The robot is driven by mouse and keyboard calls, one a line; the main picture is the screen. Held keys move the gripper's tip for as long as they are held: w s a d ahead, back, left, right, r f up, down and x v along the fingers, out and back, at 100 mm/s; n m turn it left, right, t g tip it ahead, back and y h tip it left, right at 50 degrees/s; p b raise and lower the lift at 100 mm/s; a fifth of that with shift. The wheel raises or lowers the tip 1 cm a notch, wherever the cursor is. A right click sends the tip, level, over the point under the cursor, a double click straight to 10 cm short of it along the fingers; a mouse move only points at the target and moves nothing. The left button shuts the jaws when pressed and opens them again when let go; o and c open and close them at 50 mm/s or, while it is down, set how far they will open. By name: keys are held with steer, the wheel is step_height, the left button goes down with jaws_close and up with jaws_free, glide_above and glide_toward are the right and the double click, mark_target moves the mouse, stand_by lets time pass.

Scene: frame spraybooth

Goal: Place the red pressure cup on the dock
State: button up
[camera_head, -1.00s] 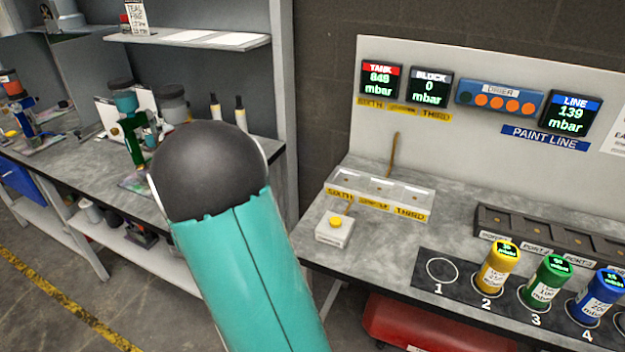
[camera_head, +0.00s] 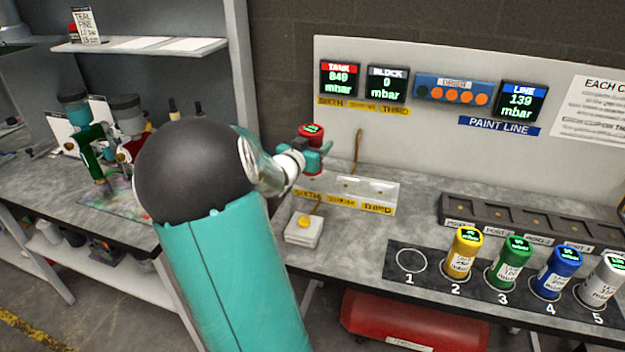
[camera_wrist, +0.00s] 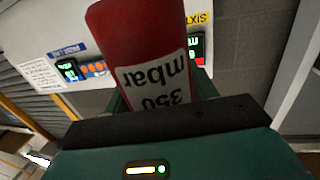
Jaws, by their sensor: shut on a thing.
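The red pressure cup (camera_head: 311,130) is in my gripper (camera_head: 313,158), above the back left of the bench in the head view. In the wrist view the red cup (camera_wrist: 140,45) fills the upper middle, with a white label reading 350 mbar, upside down there. My gripper is shut on it; the jaw tips are partly hidden behind the cup. A pale tray (camera_head: 380,192) with yellow labels, SIXTH at left and THIRD at right, lies below and right of the cup, apart from it. No label reading dock is legible, so I cannot tell whether this tray is the dock.
Yellow (camera_head: 462,255), green (camera_head: 508,266), blue (camera_head: 556,276) and white (camera_head: 602,284) cups stand on a dark numbered mat (camera_head: 392,263); ring 1 is empty. A dark port rack (camera_head: 530,228) is behind. A white button box (camera_head: 303,231) sits before the tray. Display screens (camera_head: 341,78) hang above.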

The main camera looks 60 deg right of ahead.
steer(key=shift+s+d+r, duration=0.1)
steer(key=shift+s+d, duration=0.1)
steer(key=shift+d, duration=0.15)
steer(key=shift+w+d+f, duration=1.05)
steer(key=shift+d+f, duration=0.95)
steer(key=shift+f, duration=0.15)
steer(key=shift+w+d+f, duration=1.1)
steer(key=shift+d+f, duration=0.9)
steer(key=shift+f, duration=0.1)
steer(key=shift+w+d+f, duration=1.05)
steer(key=shift+d+f, duration=0.95)
steer(key=shift+f, duration=0.15)
steer(key=shift+f, duration=0.15)
steer(key=o, duration=1.6)
steer(key=shift+f, duration=0.1)
